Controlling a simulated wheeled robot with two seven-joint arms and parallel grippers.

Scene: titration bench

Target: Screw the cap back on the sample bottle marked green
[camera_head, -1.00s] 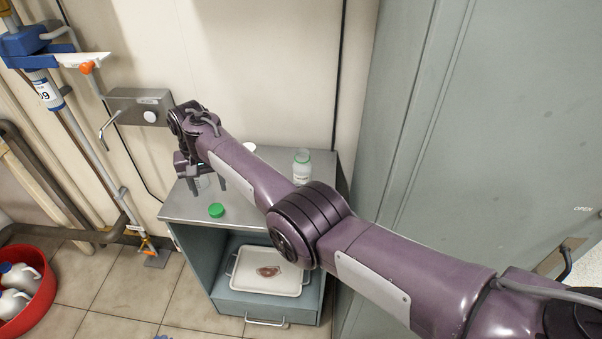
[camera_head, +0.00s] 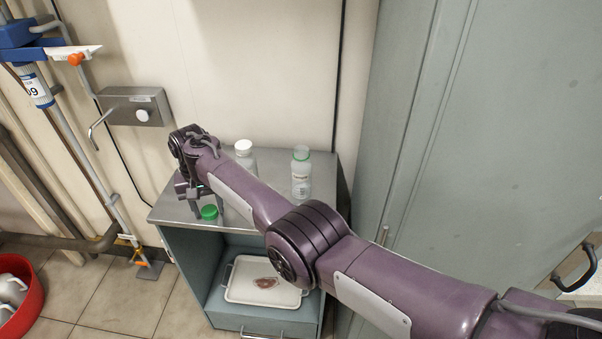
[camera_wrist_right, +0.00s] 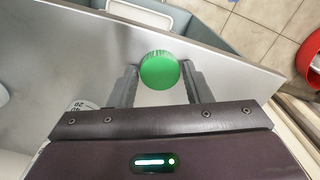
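The green cap (camera_head: 209,212) lies on the grey cabinet top near its front edge. My right gripper (camera_head: 208,207) is low over it, with its fingers spread on either side. In the right wrist view the cap (camera_wrist_right: 159,70) sits between the tips of the open right gripper (camera_wrist_right: 160,68), with narrow gaps to each finger. The open bottle with the green neck ring (camera_head: 301,172) stands upright to the right on the same top. My left gripper is not in view.
A white-capped bottle (camera_head: 244,155) stands behind my right arm, partly hidden. Below the top, an open shelf holds a white tray (camera_head: 238,291). A tall grey cabinet (camera_head: 480,130) is close on the right. A red tub (camera_head: 36,296) is at left.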

